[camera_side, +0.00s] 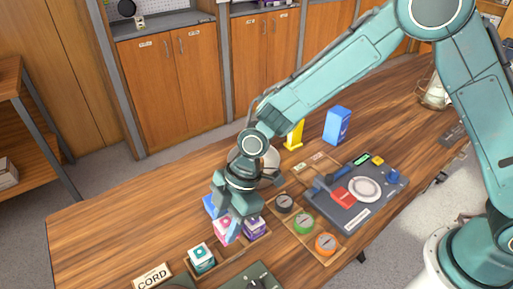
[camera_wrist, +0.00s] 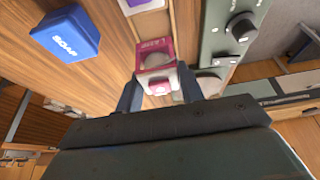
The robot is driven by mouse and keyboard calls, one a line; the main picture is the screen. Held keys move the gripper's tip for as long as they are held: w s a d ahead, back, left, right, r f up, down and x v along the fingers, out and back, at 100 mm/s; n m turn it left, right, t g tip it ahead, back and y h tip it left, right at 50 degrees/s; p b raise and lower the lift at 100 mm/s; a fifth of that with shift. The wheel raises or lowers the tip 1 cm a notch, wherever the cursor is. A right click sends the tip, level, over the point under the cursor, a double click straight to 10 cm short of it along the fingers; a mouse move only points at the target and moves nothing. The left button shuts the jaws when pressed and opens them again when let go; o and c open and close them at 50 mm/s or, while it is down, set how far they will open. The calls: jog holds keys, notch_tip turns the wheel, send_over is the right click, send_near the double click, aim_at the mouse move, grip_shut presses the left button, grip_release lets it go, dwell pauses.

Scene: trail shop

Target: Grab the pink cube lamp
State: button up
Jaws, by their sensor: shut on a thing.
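The pink cube lamp (camera_side: 223,228) is a small pink and white box on the wooden table, partly covered by my gripper in the side view. In the wrist view the pink cube lamp (camera_wrist: 154,56) sits between my two dark fingers. My gripper (camera_wrist: 160,92) is shut on it, with one finger on each side. In the side view my gripper (camera_side: 236,226) points down at the row of small boxes. I cannot tell whether the lamp is clear of the surface under it.
A purple box (camera_side: 255,227) stands close on the right and a teal box (camera_side: 201,258) on the near left. A blue soap box (camera_wrist: 66,33) lies beside the lamp. Several round compasses, including a green one (camera_side: 303,223), and a grey scale (camera_side: 352,211) are on the right.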

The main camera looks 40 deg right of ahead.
aim_at(226, 221)
notch_tip(226, 221, up, 15)
dwell(0.3)
dwell(0.6)
